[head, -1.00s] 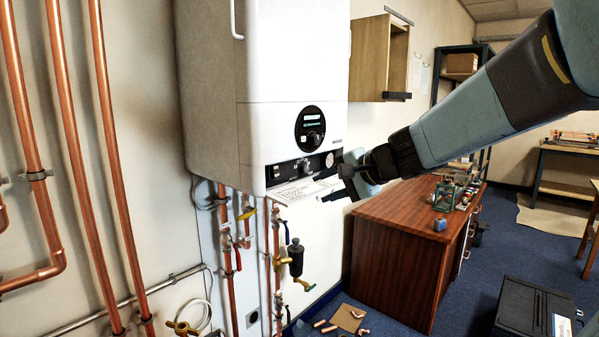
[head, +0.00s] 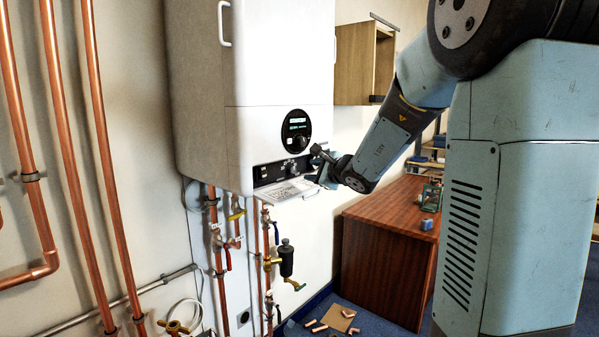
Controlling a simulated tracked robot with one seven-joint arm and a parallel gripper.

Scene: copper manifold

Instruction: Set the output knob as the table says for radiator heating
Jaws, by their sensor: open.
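The white boiler (head: 280,60) hangs on the wall at the centre-left. A round black display dial (head: 296,131) sits on its front. Below it is a dark control strip (head: 275,171) with small knobs; a light knob (head: 293,168) shows on it, and its marking is too small to read. A drop-down flap (head: 286,190) with a printed table stands open under the strip; its text is unreadable. My gripper (head: 319,165) is open at the right end of the strip, in front of it. It hides that end, and I cannot tell if it touches anything.
Copper pipes and valves run below and left of the boiler, with a black filter (head: 287,262). A wooden cabinet (head: 356,60) is on the wall to the right. A brown desk (head: 380,262) stands right of the boiler. Pipe offcuts lie on the floor.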

